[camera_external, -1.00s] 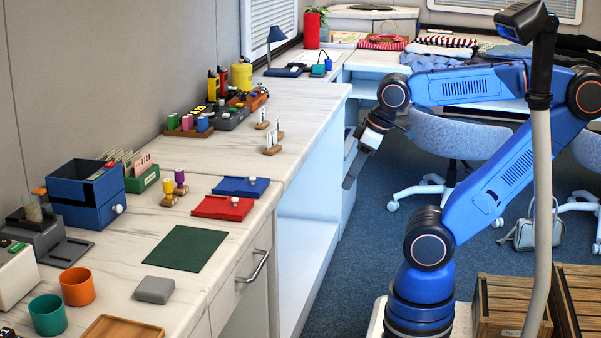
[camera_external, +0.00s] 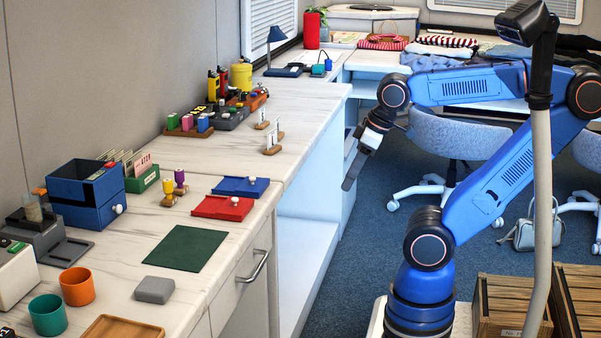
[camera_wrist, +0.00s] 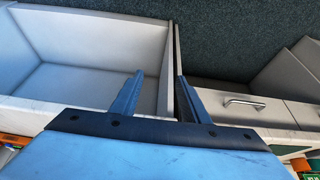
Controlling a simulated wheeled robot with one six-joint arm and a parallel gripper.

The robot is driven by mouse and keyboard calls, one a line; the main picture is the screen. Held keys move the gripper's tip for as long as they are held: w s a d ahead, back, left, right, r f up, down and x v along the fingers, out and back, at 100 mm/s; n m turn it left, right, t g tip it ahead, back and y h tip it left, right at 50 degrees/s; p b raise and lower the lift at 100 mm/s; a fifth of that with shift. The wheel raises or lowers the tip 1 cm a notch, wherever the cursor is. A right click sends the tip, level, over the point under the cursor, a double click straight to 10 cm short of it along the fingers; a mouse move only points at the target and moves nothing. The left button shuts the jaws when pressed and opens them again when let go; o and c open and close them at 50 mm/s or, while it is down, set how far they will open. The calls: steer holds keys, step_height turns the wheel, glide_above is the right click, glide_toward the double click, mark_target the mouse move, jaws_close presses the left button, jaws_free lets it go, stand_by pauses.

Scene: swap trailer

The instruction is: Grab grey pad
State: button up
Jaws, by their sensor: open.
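The grey pad (camera_external: 155,290) is a small light-grey block lying on the pale counter, in front of the dark green mat and to the right of the orange cup. My gripper (camera_external: 348,183) hangs beyond the counter's edge, up and to the right of the pad and well apart from it. The pad cannot be made out in the wrist view.
The counter (camera_external: 140,225) also bears a green mat (camera_external: 186,248), an orange cup (camera_external: 77,286), a teal cup (camera_external: 47,315), a wooden tray (camera_external: 124,328) and a red tray (camera_external: 222,208). A drawer handle (camera_external: 252,267) sticks out from the counter front. Wooden crates (camera_external: 512,306) stand near my base.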

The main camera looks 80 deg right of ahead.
steer(key=o, duration=0.6)
steer(key=shift+c, duration=0.2)
